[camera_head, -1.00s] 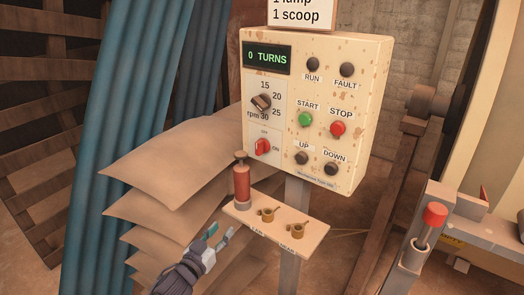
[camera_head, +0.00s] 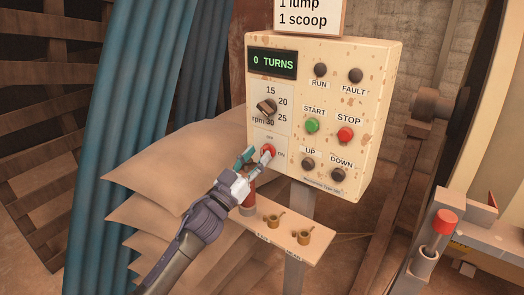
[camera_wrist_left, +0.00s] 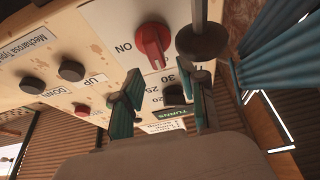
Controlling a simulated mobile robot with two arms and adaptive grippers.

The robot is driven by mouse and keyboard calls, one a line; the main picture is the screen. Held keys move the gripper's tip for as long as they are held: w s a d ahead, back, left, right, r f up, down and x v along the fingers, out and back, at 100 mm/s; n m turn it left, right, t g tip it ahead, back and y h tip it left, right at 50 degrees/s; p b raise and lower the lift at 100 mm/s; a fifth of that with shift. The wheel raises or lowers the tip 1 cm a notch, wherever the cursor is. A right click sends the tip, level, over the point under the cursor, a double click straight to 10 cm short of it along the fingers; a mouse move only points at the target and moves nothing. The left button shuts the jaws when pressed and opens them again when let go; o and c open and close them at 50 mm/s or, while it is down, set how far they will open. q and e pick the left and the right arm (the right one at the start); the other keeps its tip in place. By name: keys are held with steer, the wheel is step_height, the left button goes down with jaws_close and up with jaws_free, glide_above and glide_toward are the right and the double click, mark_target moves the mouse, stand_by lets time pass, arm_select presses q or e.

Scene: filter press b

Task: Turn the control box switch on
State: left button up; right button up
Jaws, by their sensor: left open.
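The cream control box (camera_head: 385,110) stands on a post, its display reading "0 TURNS". Its red rotary switch (camera_head: 268,151) sits at the lower left of the panel. In the left wrist view, which is upside down, the red switch (camera_wrist_left: 152,43) shows beside the word ON. My left gripper (camera_head: 256,158) is open and empty at the switch, its fingertips partly covering the switch's surroundings. In the wrist view my left gripper (camera_wrist_left: 166,82) has its two fingers spread, with the switch beyond them. I cannot tell whether they touch it. My right gripper is not in view.
A red cylinder (camera_head: 249,196) stands on the small shelf (camera_head: 312,248) below the box, partly hidden by my gripper. Two brass scoops (camera_head: 273,221) sit there too. Stacked sacks (camera_head: 150,170) are at left.

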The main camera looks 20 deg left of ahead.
arm_select(q)
steer(key=shift+w+d, duration=0.25)
steer(key=shift+w, duration=0.45)
steer(key=shift+w+d+r, duration=0.2)
steer(key=shift+w, duration=0.4)
jaws_close()
